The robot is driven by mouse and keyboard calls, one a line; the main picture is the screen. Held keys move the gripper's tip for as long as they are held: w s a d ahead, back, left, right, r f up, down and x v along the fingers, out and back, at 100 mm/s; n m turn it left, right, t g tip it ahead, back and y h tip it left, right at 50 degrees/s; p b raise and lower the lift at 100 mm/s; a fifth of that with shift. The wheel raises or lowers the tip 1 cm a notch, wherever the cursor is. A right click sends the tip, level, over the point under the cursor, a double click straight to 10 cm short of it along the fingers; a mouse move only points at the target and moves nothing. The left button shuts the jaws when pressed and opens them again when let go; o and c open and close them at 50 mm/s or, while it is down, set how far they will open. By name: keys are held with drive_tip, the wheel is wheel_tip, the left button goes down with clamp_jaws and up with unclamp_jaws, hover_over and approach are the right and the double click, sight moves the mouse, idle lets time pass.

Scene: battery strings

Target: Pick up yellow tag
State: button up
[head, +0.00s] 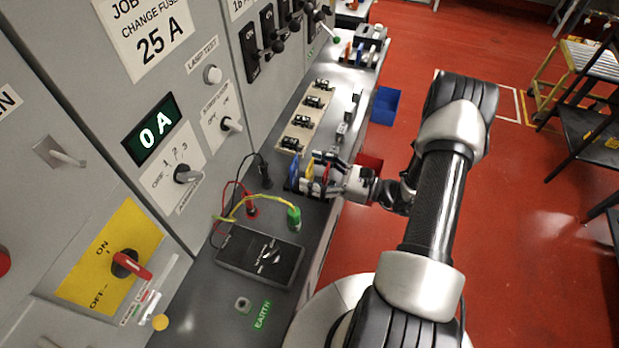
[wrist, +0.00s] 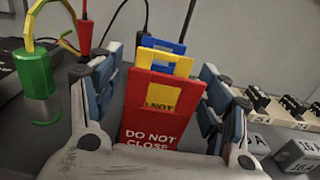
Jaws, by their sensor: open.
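The yellow tag (wrist: 181,64) stands upright between a red tag (wrist: 157,120) in front and a blue tag (wrist: 165,43) behind, in the wrist view. The red tag reads "DO NOT CLOSE" and covers most of the yellow one; yellow shows above it and through its opening. In the head view the yellow tag (head: 309,170) is a small strip on the grey bench. My gripper (wrist: 160,95) is open, with its fingers on either side of the tag row. I cannot tell whether the fingers touch any tag.
A green plug (wrist: 36,80) with a yellow-green lead stands left of my gripper. A black meter (head: 261,256) lies on the bench (head: 203,305). Black fuse holders (head: 302,121) line the bench further along. The panel wall rises close on the left. A blue bin (head: 385,105) hangs beyond the bench edge.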

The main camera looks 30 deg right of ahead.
drive_tip(key=shift+w+a, duration=0.5)
drive_tip(key=shift+w, duration=0.05)
drive_tip(key=shift+c, duration=0.4)
drive_tip(key=c, duration=0.9)
